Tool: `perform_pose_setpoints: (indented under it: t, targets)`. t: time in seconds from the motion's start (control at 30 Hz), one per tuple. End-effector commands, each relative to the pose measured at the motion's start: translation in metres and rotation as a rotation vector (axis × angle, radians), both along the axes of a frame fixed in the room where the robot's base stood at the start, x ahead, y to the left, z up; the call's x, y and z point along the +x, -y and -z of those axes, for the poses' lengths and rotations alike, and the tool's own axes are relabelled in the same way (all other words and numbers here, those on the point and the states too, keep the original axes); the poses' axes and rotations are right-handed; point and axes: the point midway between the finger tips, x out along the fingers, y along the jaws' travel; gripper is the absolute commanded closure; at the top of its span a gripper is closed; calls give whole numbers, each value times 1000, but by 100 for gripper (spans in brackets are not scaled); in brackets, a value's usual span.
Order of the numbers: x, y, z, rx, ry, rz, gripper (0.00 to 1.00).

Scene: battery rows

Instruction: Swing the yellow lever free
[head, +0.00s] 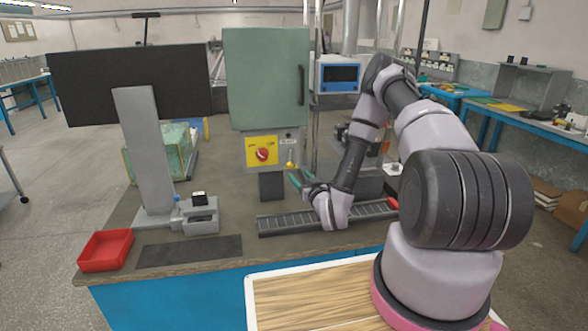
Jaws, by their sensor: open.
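A small yellow lever (290,164) shows below the green cabinet (267,80), just right of a yellow plate (250,144) with a red rotary knob (262,154). It looks like a thin stalk with a yellow end, too small to read its exact angle. My gripper (296,178) is just below and right of the lever, with its fingers directed up and left toward it. The gripper is open. The fingers are small and partly dark here, so I cannot tell whether they touch the lever.
A black monitor panel (75,88) on a grey stand (143,150) is at left. A red tray (105,250) and dark mat (190,252) lie at the bench front. A slotted rail (285,224) lies under my arm. A blue-framed meter (340,76) is beside the cabinet.

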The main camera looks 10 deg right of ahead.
Motion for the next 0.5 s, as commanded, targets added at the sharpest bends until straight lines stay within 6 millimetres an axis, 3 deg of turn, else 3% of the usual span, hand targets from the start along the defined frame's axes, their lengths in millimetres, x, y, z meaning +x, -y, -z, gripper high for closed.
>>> perform_pose_setpoints:
  t: [0.3,0.5]
  targets:
    - [58,-12,-1,-2,2,-2,36]
    - [76,-15,0,-1,0,0,36]
